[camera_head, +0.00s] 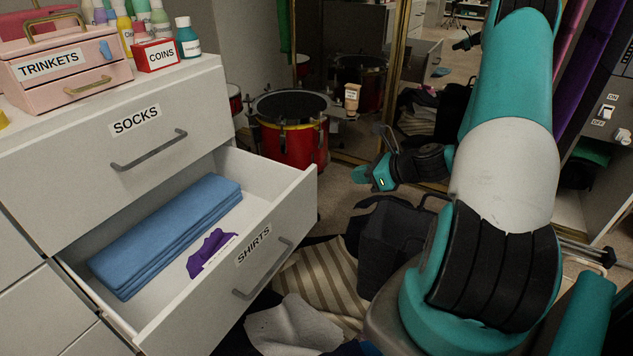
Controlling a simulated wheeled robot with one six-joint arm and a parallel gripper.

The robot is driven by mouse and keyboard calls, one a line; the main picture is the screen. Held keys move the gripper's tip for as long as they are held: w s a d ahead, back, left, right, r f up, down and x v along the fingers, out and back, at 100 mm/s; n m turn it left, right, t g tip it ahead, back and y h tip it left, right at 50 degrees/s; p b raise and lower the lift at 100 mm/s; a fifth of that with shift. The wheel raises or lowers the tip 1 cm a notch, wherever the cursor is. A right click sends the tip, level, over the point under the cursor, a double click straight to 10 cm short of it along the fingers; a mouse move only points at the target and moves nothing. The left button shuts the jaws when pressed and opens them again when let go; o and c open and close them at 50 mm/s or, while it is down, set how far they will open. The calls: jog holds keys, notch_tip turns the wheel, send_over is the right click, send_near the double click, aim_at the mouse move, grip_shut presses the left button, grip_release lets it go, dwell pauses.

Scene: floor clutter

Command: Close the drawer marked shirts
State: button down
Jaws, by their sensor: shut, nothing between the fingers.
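The drawer marked shirts (222,278) is pulled out from the white dresser, with its label and a grey bar handle (264,270) on its front. Inside lie a folded blue cloth (165,235) and a small purple item (212,250) with a pale tag. My gripper (364,177) is shut and empty. It is to the right of the drawer's front in the picture, apart from it, with its tip pointing left. My arm comes down along the right side of the view.
The closed drawer marked socks (135,150) is above. A pink trinkets box (66,68), a red coins box (156,55) and several bottles stand on top. A red drum (295,145) is behind, near a gold-framed mirror. Striped cloth (322,285) and a dark bag (388,240) clutter the floor.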

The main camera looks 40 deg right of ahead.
jog(key=b, duration=0.3)
send_near(309, 176)
notch_tip(309, 176, down, 4)
jog(key=w+a, duration=0.1)
jog(key=w, duration=0.2)
jog(key=w+a+b, duration=0.1)
jog(key=w, duration=0.1)
jog(key=shift+r, duration=0.1)
jog(key=shift+w+a, duration=0.15)
jog(key=shift+w, duration=0.2)
jog(key=shift+r, duration=0.1)
